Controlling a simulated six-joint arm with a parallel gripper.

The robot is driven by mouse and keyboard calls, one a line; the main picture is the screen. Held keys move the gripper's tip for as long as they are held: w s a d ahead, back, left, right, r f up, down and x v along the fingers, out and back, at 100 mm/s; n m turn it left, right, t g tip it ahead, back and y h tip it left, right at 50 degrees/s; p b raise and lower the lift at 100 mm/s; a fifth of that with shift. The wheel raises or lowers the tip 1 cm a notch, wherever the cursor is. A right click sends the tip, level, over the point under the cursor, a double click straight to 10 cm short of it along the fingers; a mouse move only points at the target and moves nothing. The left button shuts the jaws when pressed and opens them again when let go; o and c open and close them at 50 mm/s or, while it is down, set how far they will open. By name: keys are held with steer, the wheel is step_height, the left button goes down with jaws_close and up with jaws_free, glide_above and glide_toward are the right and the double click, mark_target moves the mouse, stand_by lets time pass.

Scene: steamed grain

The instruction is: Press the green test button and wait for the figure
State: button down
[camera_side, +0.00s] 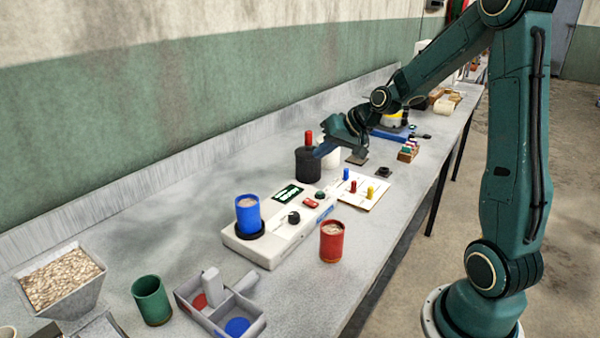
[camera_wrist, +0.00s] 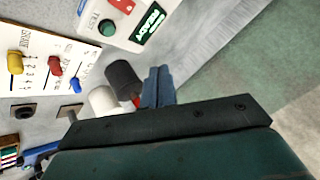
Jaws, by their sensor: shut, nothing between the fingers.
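The white tester (camera_side: 275,242) stands on the bench with a blue cup (camera_side: 248,214) of grain in its black ring. Its green test button (camera_side: 320,194) is at the far end of the top, by a red switch (camera_side: 311,203) and a dark display (camera_side: 287,193). In the wrist view the green button (camera_wrist: 107,28) is beside the word TEST, and the display (camera_wrist: 151,22) reads READY. My gripper (camera_side: 319,153) is shut and empty, beyond the tester and apart from the button. Its closed fingers also show in the wrist view (camera_wrist: 158,82).
A black cylinder with a red top (camera_side: 308,166) and a white cylinder (camera_side: 329,155) stand close to my fingers. A card with coloured pegs (camera_side: 361,200) lies to the right. A red cup (camera_side: 333,245) of grain stands in front of the tester. A green cup (camera_side: 152,301) stands left.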

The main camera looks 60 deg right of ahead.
steer(key=shift+w+d+f+m, duration=0.2)
steer(key=shift+d+f, duration=0.2)
steer(key=shift+d, duration=0.3)
steer(key=shift+w+d+f+m, duration=0.2)
steer(key=shift+d+f, duration=0.15)
steer(key=shift+d, duration=0.3)
steer(key=shift+f, duration=0.1)
steer(key=shift+f, duration=4.35)
steer(key=shift+f, duration=0.85)
steer(key=shift+r, duration=0.85)
steer(key=shift+r, duration=0.15)
steer(key=shift+r, duration=2.4)
